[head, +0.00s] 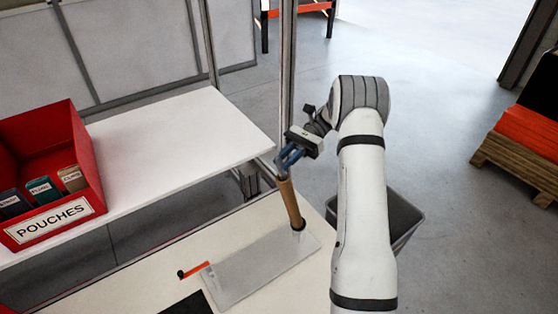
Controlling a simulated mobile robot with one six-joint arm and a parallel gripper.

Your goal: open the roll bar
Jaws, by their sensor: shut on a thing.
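The brown bar (291,205), which I take to be the roll bar, rises from the right end of a flat grey plate (262,262) on the table. It stands steeply, with its top leaning a little to the left. A dark ring shows at its lower end. My gripper (283,173) is shut on the upper end of the bar, and its blue fingers hide the very top. An orange lever with a black knob (194,270) sticks out at the plate's left end.
A white shelf (180,140) carries a red box labelled POUCHES (60,205) at left. A metal post (287,80) stands just behind my gripper. A grey bin (405,220) is behind my arm. A black mat (190,304) lies at the table's front.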

